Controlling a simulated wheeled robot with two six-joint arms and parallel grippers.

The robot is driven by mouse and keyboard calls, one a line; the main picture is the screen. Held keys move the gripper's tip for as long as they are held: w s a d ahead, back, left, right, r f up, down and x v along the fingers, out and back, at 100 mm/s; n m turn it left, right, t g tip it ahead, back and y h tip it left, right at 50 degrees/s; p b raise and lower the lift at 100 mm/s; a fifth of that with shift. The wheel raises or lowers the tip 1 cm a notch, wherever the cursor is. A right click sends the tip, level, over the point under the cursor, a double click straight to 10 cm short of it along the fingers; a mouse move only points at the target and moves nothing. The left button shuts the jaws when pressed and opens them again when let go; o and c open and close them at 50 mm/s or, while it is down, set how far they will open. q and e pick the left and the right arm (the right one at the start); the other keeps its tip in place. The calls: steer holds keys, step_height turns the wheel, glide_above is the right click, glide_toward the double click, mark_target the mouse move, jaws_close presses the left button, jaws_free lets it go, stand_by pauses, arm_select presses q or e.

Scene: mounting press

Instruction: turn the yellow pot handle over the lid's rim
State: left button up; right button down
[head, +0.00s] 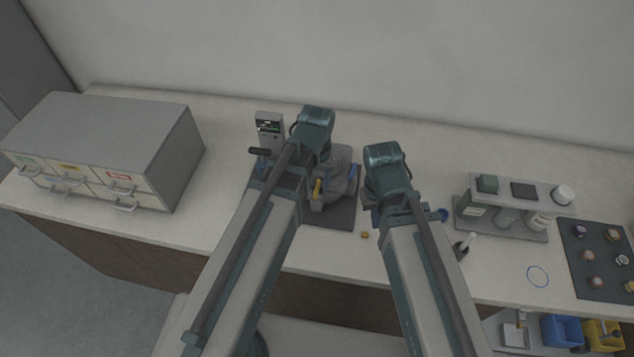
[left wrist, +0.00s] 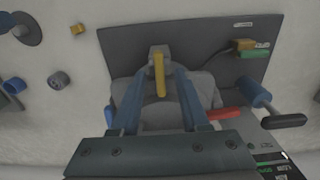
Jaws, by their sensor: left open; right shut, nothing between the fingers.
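The yellow pot handle (head: 317,188) is on the grey mounting press (head: 338,180), and the left arm partly covers the press in the head view. In the left wrist view the yellow handle (left wrist: 159,75) stretches from a small grey block over the round grey lid (left wrist: 205,90). My left gripper (left wrist: 159,82) is open there, with one blue finger on each side of the handle. I see no contact with it. My right gripper (head: 372,213) is shut and empty right of the press, mostly hidden behind its own arm.
A display unit (head: 269,127) and a black lever (head: 259,151) stand at the press's left. A drawer cabinet (head: 150,150) is far left. A bottle rack (head: 515,205) and dark tray (head: 600,258) are right.

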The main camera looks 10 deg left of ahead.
mark_target(317, 187)
arm_select(q)
step_height(317, 187, up, 14)
steer(key=p, duration=1.3)
steer(key=shift+f, duration=0.15)
arm_select(e)
step_height(317, 187, up, 14)
steer(key=shift+f, duration=0.15)
arm_select(q)
steer(key=shift+f, duration=0.15)
arm_select(e)
steer(key=shift+f, duration=0.15)
arm_select(q)
steer(key=s+d+f+m+y+b, duration=0.1)
steer(key=s+d+f+m+b, duration=0.2)
steer(key=s+f+b, duration=0.5)
step_height(317, 187, down, 4)
steer(key=d+b, duration=0.1)
steer(key=b, duration=0.3)
steer(key=shift+s+d+m, duration=0.15)
steer(key=shift+d+m, duration=0.15)
steer(key=shift+m, duration=0.1)
arm_select(e)
step_height(317, 187, down, 12)
arm_select(q)
steer(key=shift+s, duration=0.1)
arm_select(e)
steer(key=shift+f, duration=0.1)
